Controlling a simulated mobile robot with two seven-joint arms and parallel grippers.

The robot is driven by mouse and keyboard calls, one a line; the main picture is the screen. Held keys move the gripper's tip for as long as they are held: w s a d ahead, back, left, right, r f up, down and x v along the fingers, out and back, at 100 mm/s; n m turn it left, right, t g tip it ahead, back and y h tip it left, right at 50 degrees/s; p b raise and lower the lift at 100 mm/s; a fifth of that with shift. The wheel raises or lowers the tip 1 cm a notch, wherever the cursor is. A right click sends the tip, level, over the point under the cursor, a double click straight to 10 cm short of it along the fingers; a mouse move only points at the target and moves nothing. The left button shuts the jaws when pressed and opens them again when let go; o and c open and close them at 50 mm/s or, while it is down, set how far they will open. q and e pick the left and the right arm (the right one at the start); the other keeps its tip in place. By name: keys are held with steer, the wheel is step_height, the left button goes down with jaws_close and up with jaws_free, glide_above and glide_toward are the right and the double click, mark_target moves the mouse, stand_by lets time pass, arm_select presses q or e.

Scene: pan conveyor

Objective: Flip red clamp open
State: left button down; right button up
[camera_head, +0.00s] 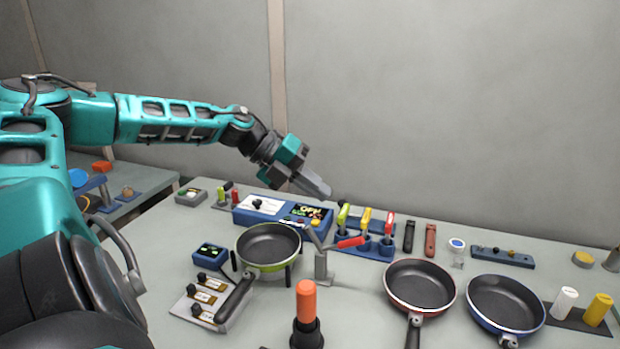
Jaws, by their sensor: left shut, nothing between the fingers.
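The red clamp has a red handle (351,242) that points to the right and lies nearly level. Its grey metal body (321,266) stands upright on the table, just right of the green-rimmed pan (268,246). My left gripper (326,192) is shut and empty. In the picture it is above the clamp, over the back of the table near the blue console. It appears apart from the clamp. My right gripper is not in view.
A blue console (270,209) and a rack with green, yellow and red handles (366,243) stand behind the clamp. An orange-topped post (306,301) stands in front. A red-rimmed pan (420,286) and a blue-rimmed pan (506,304) lie to the right.

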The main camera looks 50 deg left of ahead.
arm_select(q)
steer(key=shift+s+a+r, duration=0.2)
steer(key=shift+s+r, duration=0.05)
steer(key=shift+r, duration=0.2)
steer(key=shift+s+a+r, duration=0.15)
steer(key=shift+s+r, duration=0.05)
steer(key=shift+r, duration=0.25)
